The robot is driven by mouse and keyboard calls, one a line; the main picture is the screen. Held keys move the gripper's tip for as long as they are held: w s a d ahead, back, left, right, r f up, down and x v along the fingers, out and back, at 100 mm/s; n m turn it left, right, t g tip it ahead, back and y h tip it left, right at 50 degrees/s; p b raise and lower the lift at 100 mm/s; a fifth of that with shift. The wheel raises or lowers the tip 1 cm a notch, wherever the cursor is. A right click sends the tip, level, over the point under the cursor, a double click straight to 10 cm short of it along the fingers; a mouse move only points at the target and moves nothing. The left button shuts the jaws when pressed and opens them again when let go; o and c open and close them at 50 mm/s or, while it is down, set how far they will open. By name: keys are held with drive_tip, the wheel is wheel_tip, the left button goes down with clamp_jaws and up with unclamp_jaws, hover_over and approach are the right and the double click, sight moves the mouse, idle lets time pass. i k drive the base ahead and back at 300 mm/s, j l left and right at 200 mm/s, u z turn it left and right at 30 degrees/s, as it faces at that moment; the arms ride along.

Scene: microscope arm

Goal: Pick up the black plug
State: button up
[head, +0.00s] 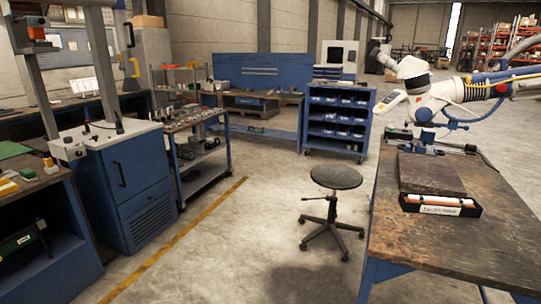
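I cannot pick out the black plug for certain at this size. A small dark piece (470,149) lies at the back of the wooden workbench (430,242) on the right, near a dark cable, and I cannot tell what it is. A white microscope head (412,68) on a jointed white arm (460,90) hangs above that bench. My gripper is not in view.
On the bench lie a dark flat board (430,173) and a black labelled tray (440,205). A blue cabinet (140,180) and a cart (200,168) stand left.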

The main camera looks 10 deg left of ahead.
sight(118, 124)
drive_tip(key=i+j+u, duration=0.65)
drive_tip(key=j+u, duration=0.15)
drive_tip(key=i+j+u, duration=0.1)
drive_tip(key=i+j, duration=0.2)
drive_tip(key=i, duration=0.15)
drive_tip(key=i+j+u, duration=0.1)
drive_tip(key=i+j, duration=0.2)
drive_tip(key=i, duration=0.15)
drive_tip(key=i+j, duration=0.25)
drive_tip(key=i, duration=0.25)
drive_tip(key=i+j+u, duration=0.15)
drive_tip(key=i, duration=0.3)
drive_tip(key=i+j, duration=0.2)
drive_tip(key=i, duration=0.2)
drive_tip(key=i+j, duration=0.25)
drive_tip(key=i, duration=0.15)
drive_tip(key=i+j, duration=0.2)
drive_tip(key=i, duration=0.2)
drive_tip(key=l+u, duration=0.3)
drive_tip(key=l, duration=1)
